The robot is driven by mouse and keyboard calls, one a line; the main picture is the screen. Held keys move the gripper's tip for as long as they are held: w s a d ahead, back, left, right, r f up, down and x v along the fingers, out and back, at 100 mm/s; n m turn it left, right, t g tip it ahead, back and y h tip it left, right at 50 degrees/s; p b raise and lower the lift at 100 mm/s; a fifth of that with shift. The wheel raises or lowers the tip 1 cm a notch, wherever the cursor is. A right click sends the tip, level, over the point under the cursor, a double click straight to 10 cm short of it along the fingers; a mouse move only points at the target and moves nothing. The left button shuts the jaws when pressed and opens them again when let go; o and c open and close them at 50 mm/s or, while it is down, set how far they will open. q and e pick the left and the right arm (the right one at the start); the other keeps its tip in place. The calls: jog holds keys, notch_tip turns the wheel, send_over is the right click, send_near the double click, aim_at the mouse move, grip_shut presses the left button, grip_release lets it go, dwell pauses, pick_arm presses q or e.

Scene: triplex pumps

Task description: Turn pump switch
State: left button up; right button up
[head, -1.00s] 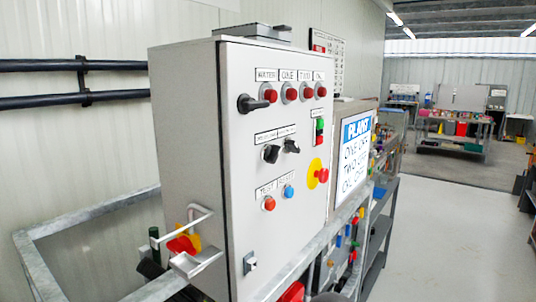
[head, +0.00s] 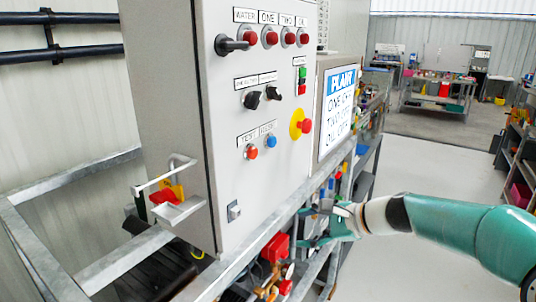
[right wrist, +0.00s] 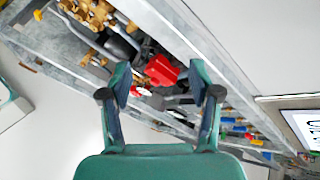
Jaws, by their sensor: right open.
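A grey control cabinet (head: 210,190) stands at the left middle in the head view. Two black rotary switches show mid-panel, a left one (head: 252,99) and a right one (head: 273,93); the small labels above them are not readable. My right gripper (head: 306,228) is low in front of the frame, right of and below the cabinet, apart from the switches. In the right wrist view its fingers (right wrist: 163,95) are spread with nothing held between them. My left gripper is not in view.
A yellow and red stop button (head: 302,124) and small buttons share the panel. A metal frame (head: 255,255) runs below, with red parts (head: 276,248) and pipework behind my right gripper. A PLANT sign (head: 341,105) stands right of the panel. Floor (head: 420,175) is clear at right.

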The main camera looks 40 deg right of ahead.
jog(key=s+r+t, duration=0.2)
jog(key=s+r, duration=0.1)
jog(key=r, duration=0.6)
jog(key=s+r+t, duration=0.2)
jog(key=s+r, duration=0.1)
jog(key=r, duration=0.6)
jog(key=t+y, duration=0.2)
jog(key=y, duration=0.1)
send_near(260, 101)
jog(key=p+x, duration=0.4)
jog(key=x, duration=0.5)
jog(key=shift+w+a+p, duration=0.2)
jog(key=shift+w+p, duration=0.1)
jog(key=shift+w, duration=0.05)
jog(key=shift+h, duration=0.3)
